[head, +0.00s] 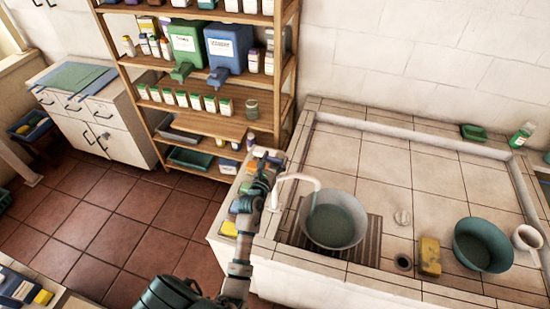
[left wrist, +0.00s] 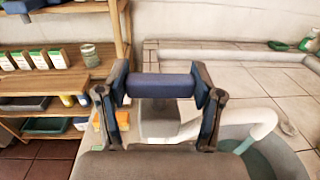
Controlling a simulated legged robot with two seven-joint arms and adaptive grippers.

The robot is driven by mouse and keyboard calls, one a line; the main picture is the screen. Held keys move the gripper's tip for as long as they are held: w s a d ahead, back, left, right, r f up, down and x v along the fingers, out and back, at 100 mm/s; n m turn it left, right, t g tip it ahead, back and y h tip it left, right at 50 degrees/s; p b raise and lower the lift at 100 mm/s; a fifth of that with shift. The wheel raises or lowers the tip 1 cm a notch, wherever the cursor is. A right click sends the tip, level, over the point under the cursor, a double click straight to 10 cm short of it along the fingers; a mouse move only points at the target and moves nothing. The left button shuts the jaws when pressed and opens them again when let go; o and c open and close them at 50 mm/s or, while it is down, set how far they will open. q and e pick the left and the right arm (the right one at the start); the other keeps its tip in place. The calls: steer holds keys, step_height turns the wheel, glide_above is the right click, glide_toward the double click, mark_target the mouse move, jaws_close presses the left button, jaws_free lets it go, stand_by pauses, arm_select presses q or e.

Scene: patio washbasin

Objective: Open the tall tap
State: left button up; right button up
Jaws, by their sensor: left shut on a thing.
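The tall tap (head: 300,179) has a white curved spout that hangs over a round grey basin (head: 334,219). A greenish stream shows under the spout's mouth, and greenish water lies in the basin. My left gripper (head: 262,170) is at the base end of the spout, at the left edge of the tiled counter. In the left wrist view, my left gripper (left wrist: 160,87) is shut on a dark blue bar, the tap's handle (left wrist: 160,86), which lies crosswise between its two fingers. The white spout (left wrist: 245,128) curves down to the right behind the right finger. My right gripper is not in view.
A wooden shelf (head: 214,124) with bottles and boxes stands behind on the left. On the tiled counter are a yellow sponge (head: 430,256), a green bowl (head: 482,245) and a white mug (head: 526,238). A raised tiled rim surrounds the washing area. Tiled floor lies open at left.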

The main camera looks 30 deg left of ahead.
arm_select(q)
steer(key=shift+w+r+n+y, duration=0.1)
steer(key=shift+n+y, duration=0.5)
steer(key=shift+y, duration=0.3)
steer(key=o, duration=1.2)
steer(key=shift+c, duration=0.2)
steer(key=v, duration=1.2)
steer(key=shift+r, duration=0.1)
